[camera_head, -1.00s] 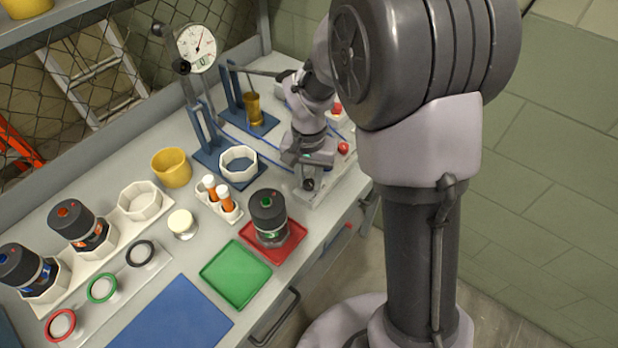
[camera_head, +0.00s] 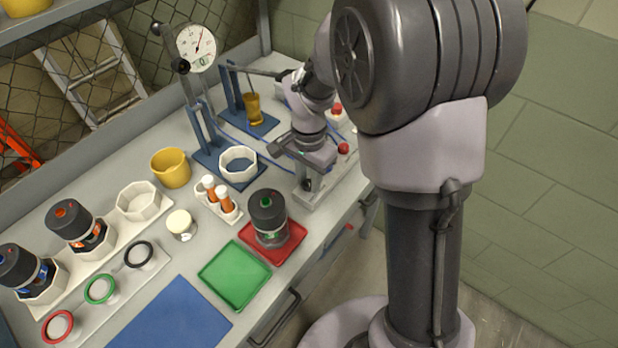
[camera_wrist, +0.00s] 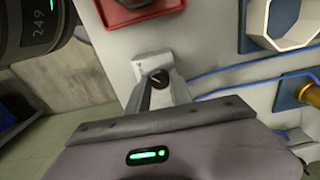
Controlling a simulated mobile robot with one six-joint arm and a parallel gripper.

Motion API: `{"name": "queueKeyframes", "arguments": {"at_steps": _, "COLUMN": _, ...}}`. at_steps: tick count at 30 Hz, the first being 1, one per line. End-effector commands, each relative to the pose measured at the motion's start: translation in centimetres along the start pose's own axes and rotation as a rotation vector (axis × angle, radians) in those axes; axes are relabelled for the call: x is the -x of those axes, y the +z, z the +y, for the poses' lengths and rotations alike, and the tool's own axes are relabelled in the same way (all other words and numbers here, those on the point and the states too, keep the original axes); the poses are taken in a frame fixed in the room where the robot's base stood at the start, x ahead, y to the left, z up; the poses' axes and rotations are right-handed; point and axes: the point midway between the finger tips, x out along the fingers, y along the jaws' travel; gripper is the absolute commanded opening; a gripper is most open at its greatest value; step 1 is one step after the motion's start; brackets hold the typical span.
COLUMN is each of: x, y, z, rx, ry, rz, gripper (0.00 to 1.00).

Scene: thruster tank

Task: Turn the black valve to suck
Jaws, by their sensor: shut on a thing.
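The black valve (camera_wrist: 157,79) is a small dark knob with a pale pointer line, on a white mount (camera_wrist: 152,62) in the wrist view. The pointer lies slanted in that view. In the head view the valve (camera_head: 308,184) shows just below my gripper (camera_head: 306,172), at the front of a grey block. In the wrist view my gripper (camera_wrist: 160,92) has its grey fingers close around the knob, shut on it. The lower part of the knob is hidden by the fingers. I cannot read any "suck" label.
A red tray (camera_head: 291,249) with a dark-capped jar (camera_head: 267,215) stands left of the valve block. A gauge (camera_head: 197,47) on a blue stand and a white octagonal ring (camera_head: 238,163) are farther back. Blue tubing (camera_wrist: 222,72) runs near the valve. A green tray (camera_head: 235,274) lies in front.

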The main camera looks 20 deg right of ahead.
Motion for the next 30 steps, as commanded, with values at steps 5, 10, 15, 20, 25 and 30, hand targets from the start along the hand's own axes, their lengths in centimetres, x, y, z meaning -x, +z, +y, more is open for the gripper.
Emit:
{"name": "queueKeyframes", "arguments": {"at_steps": 5, "x": 0.0, "y": 0.0, "z": 0.0, "rx": -0.001, "ry": 0.000, "rz": 0.000, "gripper": 0.00}}
{"name": "queueKeyframes", "arguments": {"at_steps": 10, "x": 0.0, "y": 0.0, "z": 0.0, "rx": 0.000, "ry": 0.000, "rz": 0.000, "gripper": 0.39}}
{"name": "queueKeyframes", "arguments": {"at_steps": 15, "x": 0.0, "y": 0.0, "z": 0.0, "rx": 0.000, "ry": 0.000, "rz": 0.000, "gripper": 0.49}}
{"name": "queueKeyframes", "arguments": {"at_steps": 20, "x": 0.0, "y": 0.0, "z": 0.0, "rx": 0.001, "ry": 0.000, "rz": 0.000, "gripper": 0.49}}
{"name": "queueKeyframes", "arguments": {"at_steps": 25, "x": 2.7, "y": -0.1, "z": -0.1, "rx": 0.001, "ry": -0.003, "rz": 0.002, "gripper": 0.49}}
{"name": "queueKeyframes", "arguments": {"at_steps": 30, "x": 8.7, "y": -0.1, "z": -0.1, "rx": 0.001, "ry": -0.004, "rz": 0.003, "gripper": 0.49}}
